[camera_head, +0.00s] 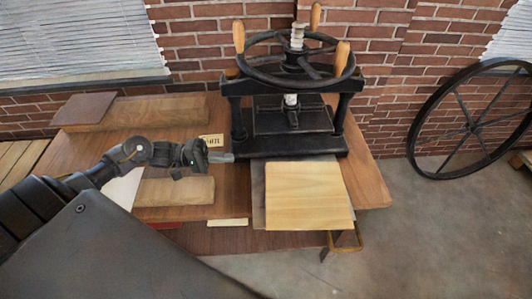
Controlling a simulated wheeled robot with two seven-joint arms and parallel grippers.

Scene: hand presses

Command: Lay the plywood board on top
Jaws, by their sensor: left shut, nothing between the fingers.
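A pale plywood board (308,196) lies flat on a dark grey sheet (258,190) at the front of the wooden table, just before the press. The black hand press (290,144) stands behind it, with a handwheel (293,66) and wooden handles on top. My left gripper (229,157) is shut and empty. It points right, beside the press's left front corner and to the left of the board, apart from the board. The right gripper does not show.
Wooden blocks (172,192) and (150,113) lie on the table's left side, with a brown board (84,108) at the back left. A small lettered card (212,140) stands left of the press. A large spoked wheel (470,125) leans at the right wall.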

